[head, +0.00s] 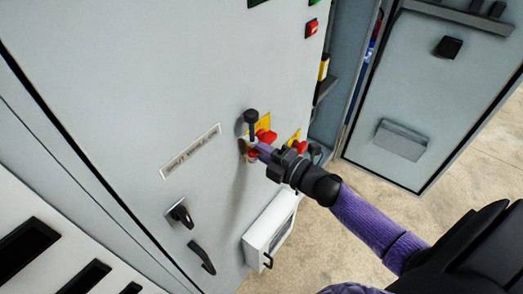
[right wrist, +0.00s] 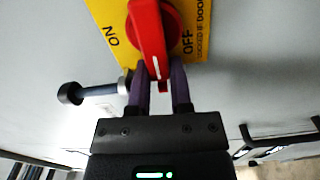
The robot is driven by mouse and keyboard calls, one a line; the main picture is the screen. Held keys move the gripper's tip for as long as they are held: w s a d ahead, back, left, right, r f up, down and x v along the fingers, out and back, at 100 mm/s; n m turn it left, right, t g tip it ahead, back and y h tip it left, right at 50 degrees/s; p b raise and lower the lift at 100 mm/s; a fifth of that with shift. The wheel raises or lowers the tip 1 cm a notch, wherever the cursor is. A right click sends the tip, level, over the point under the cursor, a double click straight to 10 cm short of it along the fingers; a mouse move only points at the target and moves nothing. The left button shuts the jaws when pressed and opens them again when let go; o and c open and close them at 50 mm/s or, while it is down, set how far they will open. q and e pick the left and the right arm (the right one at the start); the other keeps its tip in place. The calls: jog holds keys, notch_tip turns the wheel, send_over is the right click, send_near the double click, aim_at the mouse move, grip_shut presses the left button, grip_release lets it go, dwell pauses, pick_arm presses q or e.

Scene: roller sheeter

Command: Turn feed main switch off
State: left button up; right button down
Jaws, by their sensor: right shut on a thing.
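A red rotary switch handle (head: 265,136) on a yellow plate (head: 262,120) sits on the grey cabinet door. In the right wrist view, the red handle (right wrist: 149,40) lies in front of a yellow plate (right wrist: 112,30), with "ON" at left and "OFF" at right. Its white-marked end points down in the picture, between the two labels. My right gripper (right wrist: 160,72) is shut on this end, with one purple finger on each side; it also shows in the head view (head: 258,150), reaching in from the lower right. My left gripper is not in view.
A black-knobbed rod (head: 251,117) sticks out beside the switch, close to my fingers. A second red switch (head: 300,147) is just to the right. Black door handles (head: 180,213) and a white box (head: 268,235) lie below. Open floor (head: 480,165) is at right.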

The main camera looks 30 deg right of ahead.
jog(key=shift+f+n, duration=0.1)
jog(key=shift+n, duration=0.3)
jog(key=shift+d, duration=0.1)
jog(key=c, duration=0.6)
grip_release()
jog(key=shift+o, duration=0.3)
jog(key=v, duration=1)
